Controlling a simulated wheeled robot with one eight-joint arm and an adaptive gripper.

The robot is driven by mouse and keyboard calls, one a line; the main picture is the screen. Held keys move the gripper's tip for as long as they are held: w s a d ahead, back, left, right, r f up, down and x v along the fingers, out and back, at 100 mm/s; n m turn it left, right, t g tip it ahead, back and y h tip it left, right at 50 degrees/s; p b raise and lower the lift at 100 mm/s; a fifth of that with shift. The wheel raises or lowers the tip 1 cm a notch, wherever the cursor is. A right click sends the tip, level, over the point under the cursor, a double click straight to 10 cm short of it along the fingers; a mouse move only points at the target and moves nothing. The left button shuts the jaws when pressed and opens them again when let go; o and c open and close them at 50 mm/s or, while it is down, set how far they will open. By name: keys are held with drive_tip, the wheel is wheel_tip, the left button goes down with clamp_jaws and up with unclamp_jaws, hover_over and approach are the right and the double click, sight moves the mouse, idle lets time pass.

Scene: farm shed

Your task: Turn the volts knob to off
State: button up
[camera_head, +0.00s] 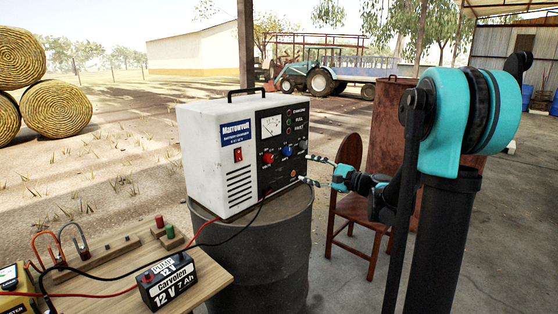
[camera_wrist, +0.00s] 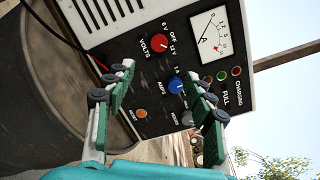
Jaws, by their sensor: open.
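The battery charger (camera_head: 220,160) is a white box with a black front panel. Its red volts knob (camera_head: 268,158) also shows in the wrist view (camera_wrist: 159,43), with 6 V, OFF and 12 V marked around it. I cannot tell which mark the knob points to. My gripper (camera_head: 314,170) is open and empty in front of the panel's right side. In the wrist view my gripper (camera_wrist: 162,80) has its fingers spread to either side of the blue amps knob (camera_wrist: 176,86). The volts knob is above the gap, apart from both fingers.
The charger stands on a dark metal drum (camera_head: 270,262). A grey knob (camera_wrist: 187,118) and an orange button (camera_wrist: 141,113) are on the panel. A wooden table (camera_head: 205,285) holds a 12 V battery (camera_head: 168,282) with leads. A brown chair (camera_head: 352,205) stands behind my arm.

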sight(271, 159)
drive_tip(key=x, duration=1.5)
drive_tip(key=shift+a, duration=0.4)
drive_tip(key=c, duration=1.2)
